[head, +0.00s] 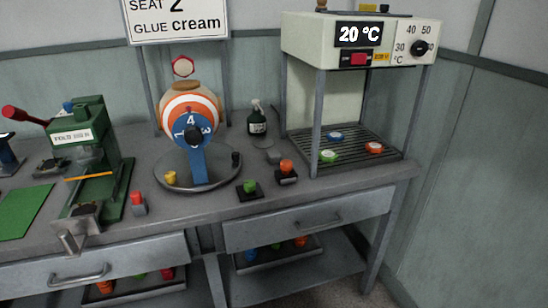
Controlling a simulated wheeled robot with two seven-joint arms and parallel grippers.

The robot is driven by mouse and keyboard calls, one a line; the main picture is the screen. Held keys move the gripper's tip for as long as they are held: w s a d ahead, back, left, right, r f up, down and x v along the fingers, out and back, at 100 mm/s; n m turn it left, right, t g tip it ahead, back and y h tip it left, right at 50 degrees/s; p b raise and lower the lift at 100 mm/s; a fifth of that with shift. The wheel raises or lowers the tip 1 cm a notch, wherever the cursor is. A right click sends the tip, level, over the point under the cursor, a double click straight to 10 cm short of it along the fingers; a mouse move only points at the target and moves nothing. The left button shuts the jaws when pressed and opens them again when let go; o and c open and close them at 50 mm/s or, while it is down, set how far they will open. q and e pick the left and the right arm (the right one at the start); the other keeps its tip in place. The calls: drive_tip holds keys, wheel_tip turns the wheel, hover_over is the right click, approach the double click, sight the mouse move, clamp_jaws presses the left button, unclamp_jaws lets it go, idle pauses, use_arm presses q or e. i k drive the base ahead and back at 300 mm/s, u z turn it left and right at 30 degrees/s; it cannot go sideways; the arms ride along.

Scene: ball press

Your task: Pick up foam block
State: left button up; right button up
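I cannot tell for sure which thing is the foam block. Neither of my grippers is in view.
A green press (92,150) stands left, beside a green mat (25,210). A striped ball (189,105) sits on a round stand. Orange (286,166), green (249,187) and red (137,197) pieces stand near the front edge. A heater cabinet (360,40) with a rack stands right.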

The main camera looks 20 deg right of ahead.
sight(273, 156)
drive_tip(key=k, duration=0.15)
drive_tip(key=z, duration=0.45)
drive_tip(key=i, duration=1)
drive_tip(key=u, duration=0.85)
